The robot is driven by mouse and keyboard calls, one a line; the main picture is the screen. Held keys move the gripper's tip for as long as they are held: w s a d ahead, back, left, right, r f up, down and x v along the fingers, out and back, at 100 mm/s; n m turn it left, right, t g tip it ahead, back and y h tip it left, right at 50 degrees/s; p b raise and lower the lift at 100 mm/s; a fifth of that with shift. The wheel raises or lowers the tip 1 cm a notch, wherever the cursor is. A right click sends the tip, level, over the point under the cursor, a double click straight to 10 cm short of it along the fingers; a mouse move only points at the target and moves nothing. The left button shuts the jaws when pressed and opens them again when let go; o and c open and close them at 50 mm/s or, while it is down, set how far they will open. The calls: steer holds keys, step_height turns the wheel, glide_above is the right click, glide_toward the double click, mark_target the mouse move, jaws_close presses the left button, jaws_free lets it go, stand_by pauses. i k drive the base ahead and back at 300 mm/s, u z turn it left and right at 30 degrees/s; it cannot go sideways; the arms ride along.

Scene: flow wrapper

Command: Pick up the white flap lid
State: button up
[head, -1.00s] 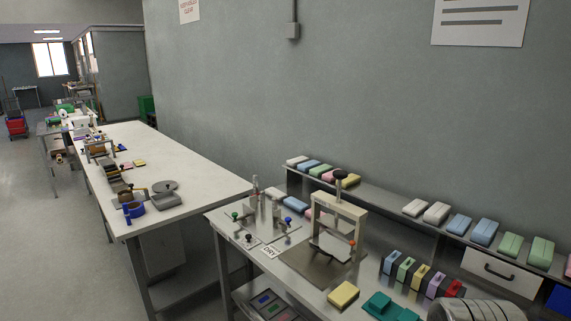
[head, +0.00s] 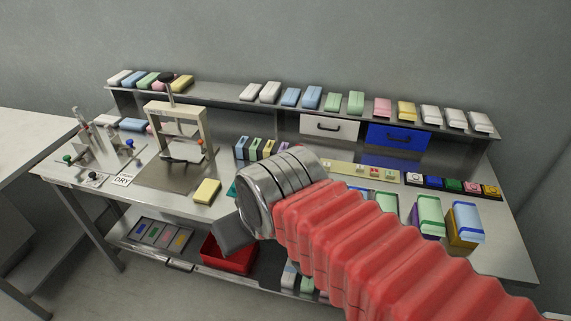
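A row of small square pieces lies at the right of the bench. The piece at its left end is white with a dark edge (head: 414,178) and looks like the white flap lid. Blue, green, pink and yellow pieces continue the row to the right. My arm reaches in from the lower right, with a red ribbed sleeve and a metal wrist. My gripper (head: 234,234) shows as a dark grey block at the wrist's end, over the bench's front edge. It is well left of the white piece. Its fingers cannot be made out.
A shelf (head: 225,92) with coloured packs runs along the back, above white (head: 317,127) and blue (head: 398,136) drawer fronts. A press frame (head: 204,130) stands left. Tall packs (head: 466,222) stand at the right front. A red bin (head: 221,258) sits below.

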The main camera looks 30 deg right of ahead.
mark_target(413, 177)
steer(key=z, duration=2.1)
